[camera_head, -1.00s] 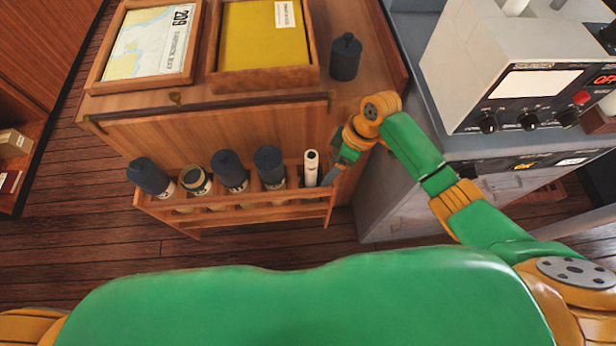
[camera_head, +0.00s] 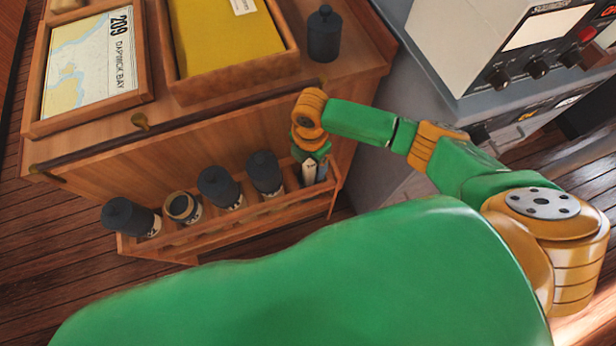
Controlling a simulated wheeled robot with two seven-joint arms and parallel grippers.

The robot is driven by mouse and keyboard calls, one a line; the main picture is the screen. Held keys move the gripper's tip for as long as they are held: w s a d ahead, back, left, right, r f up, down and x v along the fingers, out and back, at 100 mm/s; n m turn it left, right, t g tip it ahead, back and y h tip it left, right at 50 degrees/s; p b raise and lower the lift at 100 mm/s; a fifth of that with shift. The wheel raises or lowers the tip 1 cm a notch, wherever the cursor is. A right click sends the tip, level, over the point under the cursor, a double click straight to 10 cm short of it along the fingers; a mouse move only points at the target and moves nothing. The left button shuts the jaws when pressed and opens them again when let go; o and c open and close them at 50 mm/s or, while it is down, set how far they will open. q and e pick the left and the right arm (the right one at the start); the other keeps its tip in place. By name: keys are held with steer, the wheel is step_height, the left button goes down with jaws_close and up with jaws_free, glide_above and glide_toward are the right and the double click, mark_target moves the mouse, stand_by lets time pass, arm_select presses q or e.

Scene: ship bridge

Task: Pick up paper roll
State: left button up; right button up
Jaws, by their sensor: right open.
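The white paper roll (camera_head: 309,173) stands in the rightmost slot of the wooden rack (camera_head: 250,222) on the cabinet's front. My right gripper (camera_head: 315,170) is at the roll, pointing down, with its fingers around or beside the roll's top; I cannot tell which. The gripper is open. It covers the roll's upper end, and the rack's front hides the lower part. My left gripper is not in view.
Several dark capped tubes (camera_head: 220,187) and one open tube (camera_head: 182,207) stand in the rack left of the roll. A dark canister (camera_head: 324,34), a chart tray (camera_head: 92,62) and a yellow-lined tray (camera_head: 226,38) are on the cabinet. A grey console (camera_head: 500,60) stands at right.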

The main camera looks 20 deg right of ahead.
steer(key=shift+f, duration=0.6)
steer(key=shift+w+a+f, duration=0.15)
jaws_close()
step_height(320, 180, up, 16)
steer(key=shift+r+p, duration=0.1)
steer(key=shift+p, duration=0.5)
step_height(320, 180, up, 18)
steer(key=p, duration=0.9)
steer(key=shift+f, duration=0.25)
